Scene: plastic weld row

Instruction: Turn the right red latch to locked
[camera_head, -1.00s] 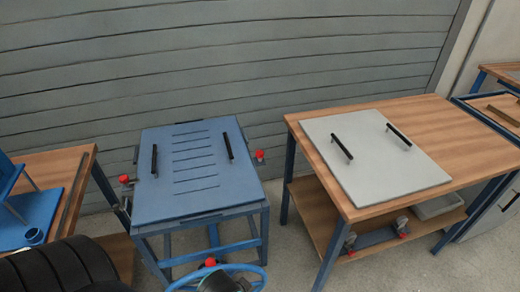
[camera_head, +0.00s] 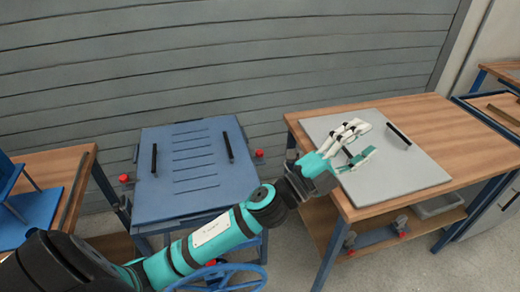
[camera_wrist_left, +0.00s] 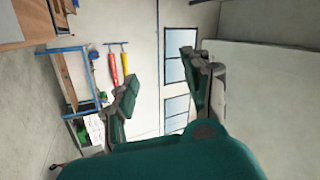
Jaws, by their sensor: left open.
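The right red latch (camera_head: 259,153) is a small red knob at the right side of a blue slotted plate (camera_head: 196,203) with two black handles, which lies on a blue frame. Whether it is locked is too small to tell. Another red latch (camera_head: 124,179) sits at the plate's left side. A red part (camera_head: 211,263) at the front is partly hidden by my left arm. My left gripper (camera_head: 361,143) is open and empty, over the grey panel to the right of the latch. Its open fingers also show in the left wrist view (camera_wrist_left: 160,95). My right gripper is out of view.
A wooden table (camera_head: 455,130) holds the grey panel (camera_head: 415,175) with black handles. Clamps with red parts (camera_head: 404,235) sit on its lower shelf. A blue wheel (camera_head: 250,268) stands below the plate. A ribbed grey wall (camera_head: 230,50) closes the back.

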